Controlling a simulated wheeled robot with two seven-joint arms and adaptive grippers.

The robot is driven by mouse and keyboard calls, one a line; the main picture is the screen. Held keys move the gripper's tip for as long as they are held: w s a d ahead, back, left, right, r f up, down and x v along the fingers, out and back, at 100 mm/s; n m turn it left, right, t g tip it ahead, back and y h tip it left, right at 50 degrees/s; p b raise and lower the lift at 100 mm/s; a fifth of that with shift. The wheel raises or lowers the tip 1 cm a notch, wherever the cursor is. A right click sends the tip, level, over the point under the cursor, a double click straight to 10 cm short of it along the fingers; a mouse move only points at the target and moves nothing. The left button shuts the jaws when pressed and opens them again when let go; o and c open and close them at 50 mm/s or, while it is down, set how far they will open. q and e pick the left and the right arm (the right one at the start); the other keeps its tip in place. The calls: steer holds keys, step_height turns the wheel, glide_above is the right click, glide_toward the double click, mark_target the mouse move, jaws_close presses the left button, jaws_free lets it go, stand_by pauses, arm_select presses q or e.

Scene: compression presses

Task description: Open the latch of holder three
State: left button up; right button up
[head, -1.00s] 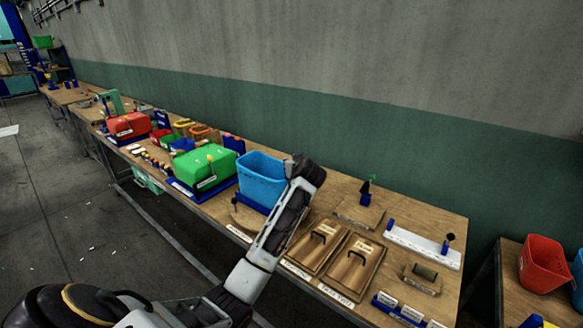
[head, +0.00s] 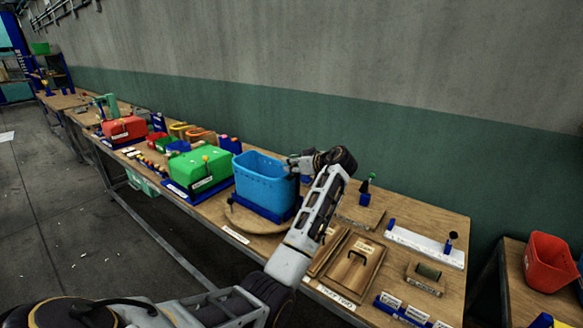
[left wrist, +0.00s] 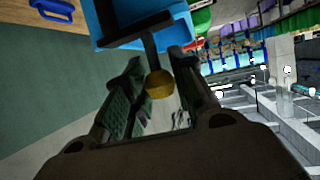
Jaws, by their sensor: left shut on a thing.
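A light blue bin (head: 262,180) sits in a dark blue holder (head: 262,211) on a round wooden board (head: 238,218). My left gripper (head: 294,166) is at the bin's right side, near its upper rim, its fingers pointing left. In the left wrist view the gripper (left wrist: 160,88) is shut on a yellow knob (left wrist: 159,84) at the end of a dark latch bar (left wrist: 150,45). The blue bin (left wrist: 108,28) is right behind the bar. The holder's label is too small to read. My right gripper is not in view.
A green press (head: 200,168) stands left of the bin, with a red one (head: 124,129) farther back. Wooden lids with handles (head: 352,268) lie right of my arm. A red bin (head: 550,262) stands on another table at the far right.

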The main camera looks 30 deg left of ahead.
arm_select(q)
steer(key=shift+d+f+g, duration=0.1)
steer(key=shift+f+g, duration=0.05)
steer(key=shift+g, duration=0.15)
steer(key=o, duration=0.7)
steer(key=shift+c, duration=0.2)
steer(key=v, duration=1.2)
stand_by(0.4)
